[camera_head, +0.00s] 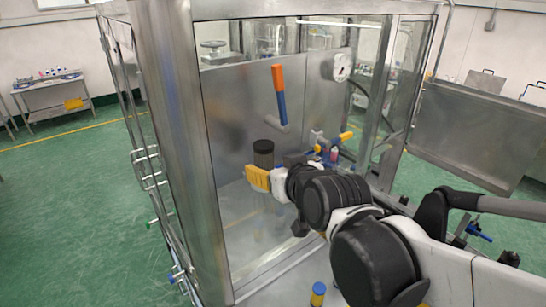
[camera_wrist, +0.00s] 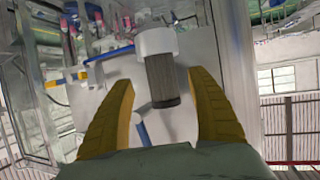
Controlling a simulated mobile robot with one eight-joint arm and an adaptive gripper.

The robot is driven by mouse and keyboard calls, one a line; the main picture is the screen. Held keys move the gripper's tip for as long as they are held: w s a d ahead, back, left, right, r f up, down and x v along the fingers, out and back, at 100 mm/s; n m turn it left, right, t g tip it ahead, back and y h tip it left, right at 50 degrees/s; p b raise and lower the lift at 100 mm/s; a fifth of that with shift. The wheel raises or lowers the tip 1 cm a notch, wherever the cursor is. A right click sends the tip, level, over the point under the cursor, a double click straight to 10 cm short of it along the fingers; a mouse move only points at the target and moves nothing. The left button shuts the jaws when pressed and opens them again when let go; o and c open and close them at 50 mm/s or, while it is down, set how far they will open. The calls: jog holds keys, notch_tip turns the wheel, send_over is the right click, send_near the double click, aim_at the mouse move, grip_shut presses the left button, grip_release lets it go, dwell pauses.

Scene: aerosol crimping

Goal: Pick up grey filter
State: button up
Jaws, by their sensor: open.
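The grey filter (camera_head: 263,156) is a dark grey cylinder with a darker top, inside the glass and steel cabinet. In the wrist view, the filter (camera_wrist: 163,84) shows a ribbed grey body with a white collar at one end. My gripper (camera_head: 258,178) has yellow fingers and is right at the filter, partly covering its lower part in the head view. In the wrist view, my gripper (camera_wrist: 162,82) is open, with the filter lined up between the fingertips. Gaps show on both sides. I cannot tell how deep the filter sits between the fingers.
A valve with an orange and blue handle (camera_head: 279,84) is on the cabinet's back wall above the filter. Yellow and blue fittings (camera_head: 332,143) are to its right. A steel cabinet post (camera_head: 185,140) stands at left. A small blue and yellow cylinder (camera_head: 318,293) stands in front.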

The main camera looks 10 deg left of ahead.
aim_at(267, 165)
jog(key=p+x, duration=0.1)
jog(key=x, duration=0.4)
jog(key=shift+a+r, duration=0.1)
jog(key=shift+a, duration=0.05)
jog(key=shift+s, duration=0.1)
jog(key=c, duration=1.3)
